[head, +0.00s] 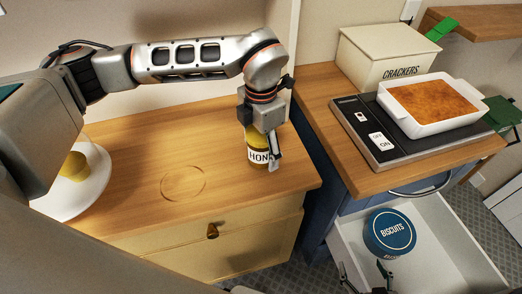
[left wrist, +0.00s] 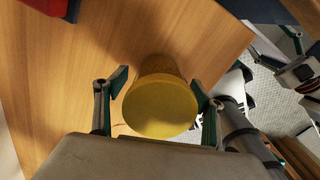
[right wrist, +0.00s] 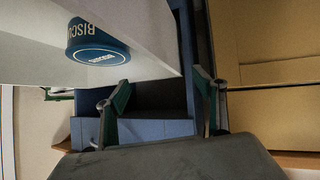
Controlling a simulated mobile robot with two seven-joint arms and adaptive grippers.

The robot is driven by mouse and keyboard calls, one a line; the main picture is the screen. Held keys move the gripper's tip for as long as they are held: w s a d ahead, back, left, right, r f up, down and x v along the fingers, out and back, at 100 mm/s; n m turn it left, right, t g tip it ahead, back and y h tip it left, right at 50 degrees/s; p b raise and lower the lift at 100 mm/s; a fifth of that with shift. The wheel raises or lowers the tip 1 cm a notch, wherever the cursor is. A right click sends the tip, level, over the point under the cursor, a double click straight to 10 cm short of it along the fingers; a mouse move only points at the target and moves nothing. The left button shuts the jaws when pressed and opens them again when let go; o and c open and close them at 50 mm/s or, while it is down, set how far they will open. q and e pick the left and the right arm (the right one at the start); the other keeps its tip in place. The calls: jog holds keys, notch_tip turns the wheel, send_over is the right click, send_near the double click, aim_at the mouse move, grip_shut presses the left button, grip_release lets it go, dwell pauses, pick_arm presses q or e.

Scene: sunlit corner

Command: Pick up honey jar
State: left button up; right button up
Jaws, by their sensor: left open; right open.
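The honey jar (head: 259,156), with a yellow lid and a white label reading "HON", stands upright near the right front corner of the wooden counter. My left gripper (head: 261,143) is above and around it, pointing down. In the left wrist view the jar's round yellow lid (left wrist: 160,108) lies between the two open fingers of my left gripper (left wrist: 163,88). A small gap shows at the left finger; the right finger is very close to the jar, and contact cannot be told. My right gripper (right wrist: 162,88) is open and empty near the open drawer, low in the head view (head: 365,278).
A white drawer (head: 440,225) stands open at right, holding a blue biscuits tin (head: 390,233). Above it are a hob (head: 362,135), a white baking dish (head: 434,127) and a crackers box (head: 390,58). A white plate (head: 92,190) with a yellow item sits at left. The counter's middle is clear.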

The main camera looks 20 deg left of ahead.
pick_arm(q)
jog(key=shift+f, duration=0.1)
jog(key=shift+c, duration=0.4)
jog(key=c, duration=1.2)
jog(key=shift+c, duration=0.9)
